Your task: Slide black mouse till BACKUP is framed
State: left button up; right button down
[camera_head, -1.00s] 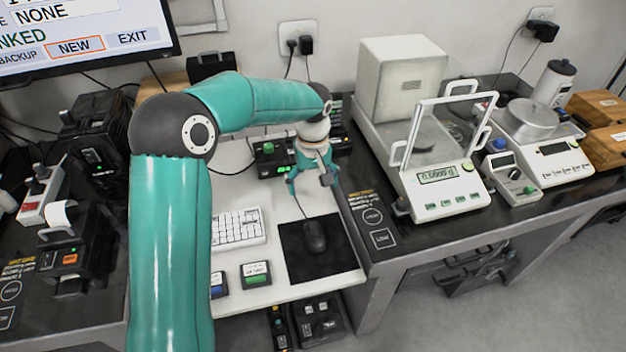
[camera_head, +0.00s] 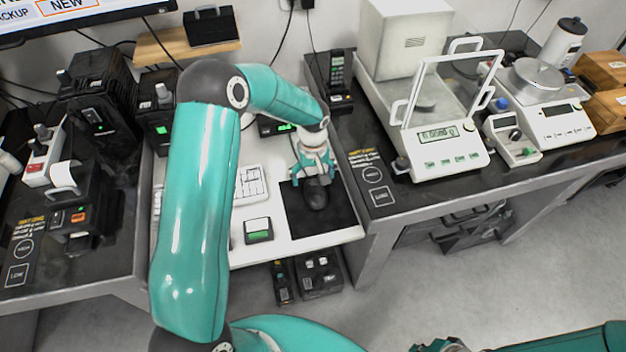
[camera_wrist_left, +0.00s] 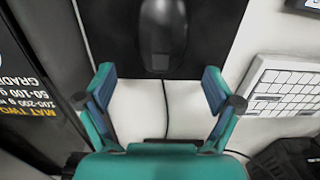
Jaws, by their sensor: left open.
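The black mouse (camera_head: 316,196) lies on a black mouse mat (camera_head: 338,221) on the white pull-out shelf. My left gripper (camera_head: 314,176) is open at the mouse's far end, partly hiding it in the head view. In the left wrist view the open fingers (camera_wrist_left: 158,90) point at the mouse (camera_wrist_left: 162,38), with a gap before it, and its cable runs between them. The monitor (camera_head: 110,11) is cut off at the top; BACKUP (camera_head: 14,16) shows without a frame and NEW (camera_head: 70,4) has an orange frame. My right gripper (camera_head: 440,346) is only partly visible at the bottom edge.
A white keyboard (camera_head: 250,184) lies left of the mat, partly behind my left arm. A green-labelled button box (camera_head: 258,230) stands on the shelf. A balance (camera_head: 440,140) stands on the right table. The mat is free right of and in front of the mouse.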

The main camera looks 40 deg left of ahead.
aim_at(307, 184)
pick_arm(q)
jog(key=shift+f, duration=1.65)
jog(key=c, duration=1.3)
jog(key=shift+s+a, duration=0.6)
jog(key=shift+s, duration=0.05)
jog(key=shift+s+a+b, duration=0.5)
jog(key=shift+s+a, duration=0.4)
jog(key=shift+s, duration=0.2)
jog(key=o, duration=1.3)
